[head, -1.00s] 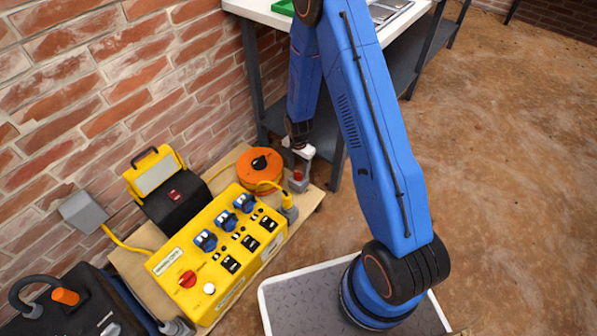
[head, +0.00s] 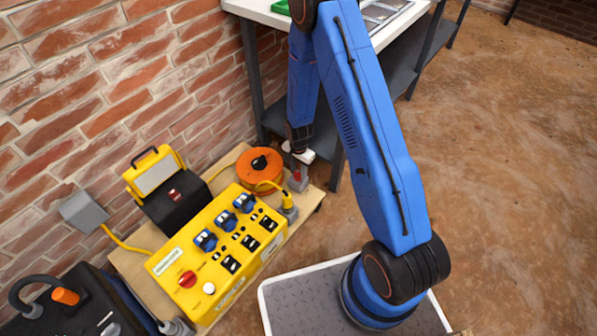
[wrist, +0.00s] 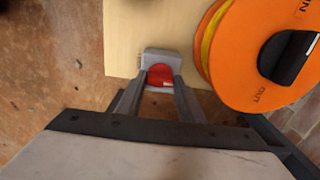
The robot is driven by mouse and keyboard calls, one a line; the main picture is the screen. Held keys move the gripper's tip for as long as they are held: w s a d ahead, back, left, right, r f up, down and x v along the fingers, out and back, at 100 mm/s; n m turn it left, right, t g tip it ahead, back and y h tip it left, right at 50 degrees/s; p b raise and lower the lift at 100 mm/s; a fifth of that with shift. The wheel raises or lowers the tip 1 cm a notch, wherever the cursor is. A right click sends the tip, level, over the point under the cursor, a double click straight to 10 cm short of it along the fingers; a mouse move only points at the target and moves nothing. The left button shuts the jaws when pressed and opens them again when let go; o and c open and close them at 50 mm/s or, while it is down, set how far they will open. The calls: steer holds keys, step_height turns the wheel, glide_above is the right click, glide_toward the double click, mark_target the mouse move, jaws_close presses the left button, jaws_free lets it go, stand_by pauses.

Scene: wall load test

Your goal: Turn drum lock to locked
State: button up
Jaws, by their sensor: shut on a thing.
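The drum lock appears to be a small grey block with a red part (wrist: 159,78), at the edge of a wooden board beside the orange drum (wrist: 265,55). In the head view the red and grey lock (head: 296,178) shows just below my gripper (head: 299,170). In the wrist view my gripper (wrist: 159,88) is shut on the red part, one finger at each side. The fingers and gripper body hide the near part of the lock. The drum has a black knob and lettering; its yellow cable shows at the rim. I cannot read the lock's position.
A yellow socket box (head: 215,262) with several blue sockets, black switches and a red knob stands left of the lock. A yellow plug (head: 288,205) sits close by. A workbench (head: 260,12) and its leg are behind my arm. The brick wall is at left; open floor at right.

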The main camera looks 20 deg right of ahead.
steer(key=n, duration=0.4)
steer(key=shift+n, duration=0.4)
steer(key=n, duration=0.4)
steer(key=shift+n, duration=0.3)
steer(key=n, duration=0.4)
steer(key=shift+n, duration=2.3)
steer(key=o, duration=1.1)
steer(key=shift+c, duration=0.2)
